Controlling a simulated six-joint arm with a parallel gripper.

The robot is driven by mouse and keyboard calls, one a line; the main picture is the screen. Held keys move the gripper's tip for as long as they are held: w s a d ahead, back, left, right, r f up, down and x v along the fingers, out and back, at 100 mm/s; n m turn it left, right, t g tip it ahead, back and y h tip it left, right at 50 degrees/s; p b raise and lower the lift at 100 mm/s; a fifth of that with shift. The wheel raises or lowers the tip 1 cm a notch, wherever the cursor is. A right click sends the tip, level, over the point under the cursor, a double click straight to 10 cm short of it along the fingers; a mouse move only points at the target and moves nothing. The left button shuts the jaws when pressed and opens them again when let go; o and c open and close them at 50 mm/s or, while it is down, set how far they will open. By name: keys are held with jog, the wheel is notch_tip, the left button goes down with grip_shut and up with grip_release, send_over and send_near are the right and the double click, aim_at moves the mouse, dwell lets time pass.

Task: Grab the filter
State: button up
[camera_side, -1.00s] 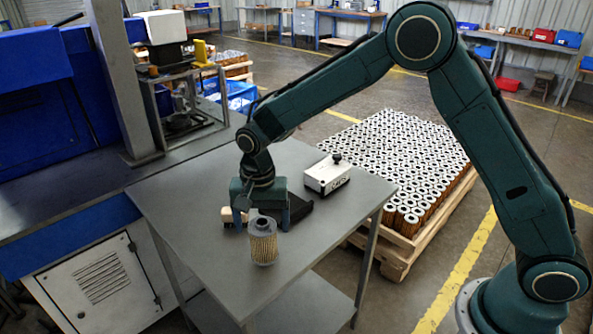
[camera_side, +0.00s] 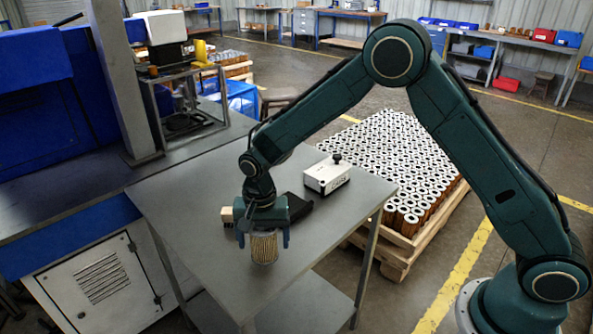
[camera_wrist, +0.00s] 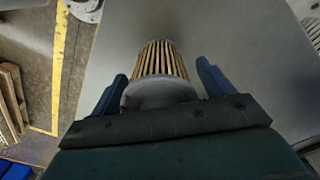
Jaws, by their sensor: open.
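A filter cartridge (camera_side: 264,249) with tan pleats stands upright on the grey table (camera_side: 190,215), near its front edge. My gripper (camera_side: 264,243) is above and around it, with one finger on each side. In the side view the gripper body hides the filter's top. In the wrist view the filter (camera_wrist: 165,62) shows its pleats and pale end cap between the two blue fingers of my gripper (camera_wrist: 162,85). The fingers are open, with a gap visible on both sides of the filter.
A white box with a black knob (camera_side: 327,176) stands on the table's right side. A dark flat item (camera_side: 297,207) and a small wooden block (camera_side: 227,214) lie behind the gripper. The table's left front is clear.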

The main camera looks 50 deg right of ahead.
jog(key=c, duration=1)
jog(key=shift+r, duration=0.2)
notch_tip(320, 180, up, 20)
jog(key=shift+f, duration=0.15)
jog(key=shift+f, duration=0.1)
dwell(0.5)
